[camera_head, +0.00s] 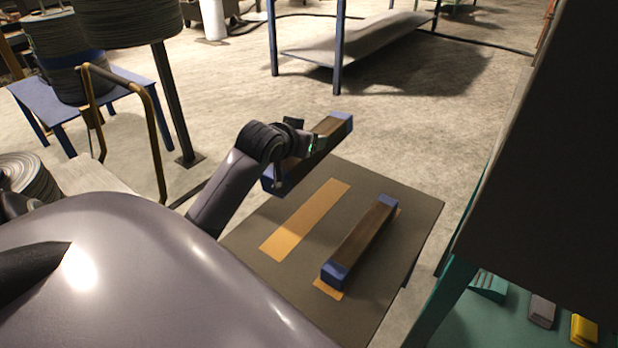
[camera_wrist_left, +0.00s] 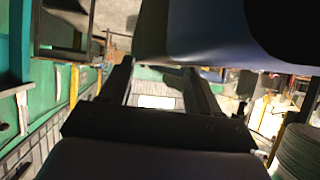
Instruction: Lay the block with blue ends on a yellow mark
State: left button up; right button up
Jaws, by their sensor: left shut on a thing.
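A long brown block with blue ends (camera_head: 328,130) is held in my left gripper (camera_head: 300,143) in the head view. It appears raised near the far left edge of a dark board (camera_head: 400,195). A bare yellow mark (camera_head: 306,219) lies on the board, in front of the held block and roughly parallel to it. A second brown block with blue ends (camera_head: 362,240) lies on another yellow mark (camera_head: 328,290), of which only the ends show. In the left wrist view my gripper's fingers (camera_wrist_left: 158,88) show; what they hold is unclear there. My right gripper is not in view.
A teal-sided bench (camera_head: 450,290) with small items and a large dark panel (camera_head: 540,150) stand at the right. A blue table (camera_head: 130,95), a dark post (camera_head: 172,100) and a bent yellow-brown rail (camera_head: 155,120) stand at the left. Open floor lies beyond the board.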

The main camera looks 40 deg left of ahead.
pick_arm(q)
jog(key=shift+w+a, duration=0.1)
jog(key=shift+a, duration=0.2)
jog(key=shift+r+p, duration=0.25)
jog(key=shift+p, duration=0.25)
jog(key=shift+d+r+p, duration=0.1)
jog(key=shift+r+p, duration=0.05)
jog(key=shift+p, duration=0.3)
jog(key=shift+m+p, duration=0.3)
jog(key=shift+m, duration=0.1)
jog(key=shift+f+b, duration=3.95)
jog(key=shift+f, duration=6.3)
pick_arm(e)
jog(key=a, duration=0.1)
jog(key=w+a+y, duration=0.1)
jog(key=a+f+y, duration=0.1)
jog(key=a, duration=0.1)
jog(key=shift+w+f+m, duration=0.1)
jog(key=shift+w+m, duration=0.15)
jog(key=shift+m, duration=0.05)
pick_arm(q)
jog(key=shift+r, duration=0.1)
